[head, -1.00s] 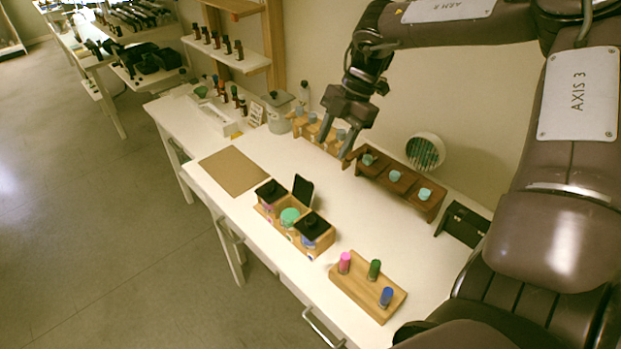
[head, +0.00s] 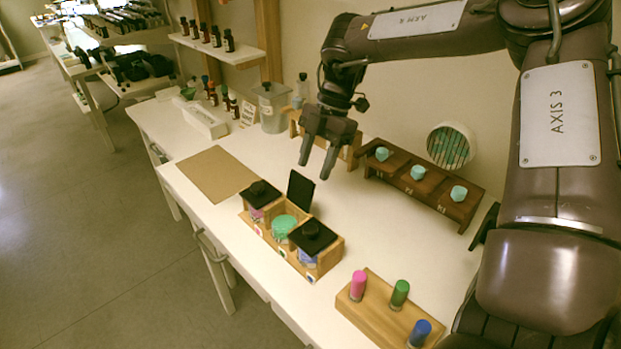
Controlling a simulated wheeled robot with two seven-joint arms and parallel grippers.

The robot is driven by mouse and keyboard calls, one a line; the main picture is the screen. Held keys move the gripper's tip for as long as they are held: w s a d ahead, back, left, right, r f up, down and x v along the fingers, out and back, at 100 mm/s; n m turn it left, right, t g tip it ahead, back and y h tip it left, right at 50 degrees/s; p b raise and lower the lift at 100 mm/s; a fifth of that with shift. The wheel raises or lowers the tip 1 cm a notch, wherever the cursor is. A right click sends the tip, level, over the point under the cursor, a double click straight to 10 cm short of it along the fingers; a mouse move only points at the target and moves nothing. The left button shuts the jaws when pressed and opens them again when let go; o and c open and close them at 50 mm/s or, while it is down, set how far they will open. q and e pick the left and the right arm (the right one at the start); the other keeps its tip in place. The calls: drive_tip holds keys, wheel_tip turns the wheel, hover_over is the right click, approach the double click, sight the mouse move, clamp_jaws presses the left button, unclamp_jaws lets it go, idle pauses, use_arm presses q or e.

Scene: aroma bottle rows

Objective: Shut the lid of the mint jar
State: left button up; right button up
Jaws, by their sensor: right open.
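The wooden jar box (head: 330,258) on the white table holds three jars in a row. The mint jar (head: 283,226) is the middle one, with mint-green contents showing. Its black lid (head: 300,192) stands raised at the back of the jar. The jars on either side have their black lids (head: 261,193) (head: 312,236) down. My right gripper (head: 315,170) is open and empty. It hangs above the table behind the raised lid, apart from it as far as I can tell. My left gripper is not in view.
A wooden block with pink, green and blue vials (head: 372,312) is at the front right. A dark rack with turquoise-topped bottles (head: 420,183) stands behind, by the wall. A brown mat (head: 217,173) lies to the left. Bare table lies between the box and dark rack.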

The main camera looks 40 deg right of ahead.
sight(304, 190)
drive_tip(key=shift+x, duration=2.15)
clamp_jaws()
